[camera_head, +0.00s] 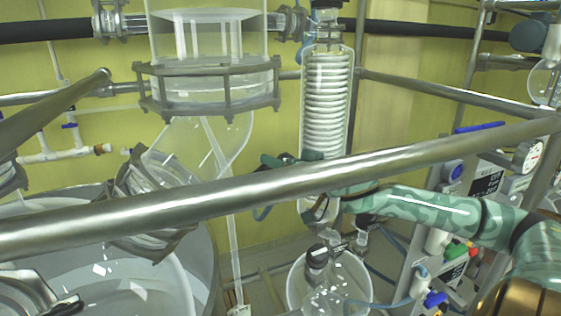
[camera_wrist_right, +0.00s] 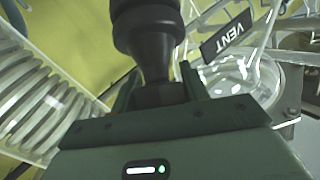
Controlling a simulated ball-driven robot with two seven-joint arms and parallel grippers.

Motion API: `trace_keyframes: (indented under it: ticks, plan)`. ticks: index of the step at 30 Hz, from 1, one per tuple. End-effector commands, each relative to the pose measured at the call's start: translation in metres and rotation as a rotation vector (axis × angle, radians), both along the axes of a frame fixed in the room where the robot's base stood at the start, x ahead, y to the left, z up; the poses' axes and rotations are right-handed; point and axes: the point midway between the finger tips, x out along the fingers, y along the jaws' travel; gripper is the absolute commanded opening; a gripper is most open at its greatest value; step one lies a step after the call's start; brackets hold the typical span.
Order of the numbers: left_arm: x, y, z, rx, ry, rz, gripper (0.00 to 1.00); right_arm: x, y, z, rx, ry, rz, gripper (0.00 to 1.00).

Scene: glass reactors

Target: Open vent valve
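My right gripper (camera_head: 285,185) is partly hidden behind the steel rail, beside the lower end of the glass coil condenser. In the right wrist view its two dark green fingers (camera_wrist_right: 160,85) stand on either side of a black valve knob (camera_wrist_right: 148,28) with a narrower neck. I cannot tell whether they touch it. A dark label reading VENT (camera_wrist_right: 227,37) is just right of the knob. In the head view the valve itself is hidden behind the rail and gripper. My left gripper is not in view.
The steel rail (camera_head: 220,200) crosses in front of my right gripper. The coil condenser (camera_head: 326,105) stands above the gripper. A large glass reactor (camera_head: 120,280) is at lower left. A round vessel (camera_head: 335,295) sits below, and a control panel (camera_head: 485,183) stands right.

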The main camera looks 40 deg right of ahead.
Motion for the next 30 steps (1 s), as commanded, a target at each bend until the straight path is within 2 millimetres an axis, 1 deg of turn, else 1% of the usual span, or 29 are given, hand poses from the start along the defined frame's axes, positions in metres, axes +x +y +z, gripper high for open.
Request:
trace_keyframes:
  ticks: [8, 14, 22, 30]
  plan:
    - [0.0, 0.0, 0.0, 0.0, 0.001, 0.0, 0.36, 0.0, 0.0, 0.0, -0.007, -0.005, 0.01, 0.22]
    - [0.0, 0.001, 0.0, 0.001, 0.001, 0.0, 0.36, 0.0, 0.001, 0.0, -0.052, -0.029, 0.06, 0.22]
    - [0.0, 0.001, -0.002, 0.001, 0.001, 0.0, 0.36, -0.001, 0.003, 0.0, -0.185, -0.097, 0.208, 0.22]
    - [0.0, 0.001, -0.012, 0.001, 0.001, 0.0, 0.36, -0.002, 0.006, 0.001, -0.353, -0.182, 0.388, 0.22]
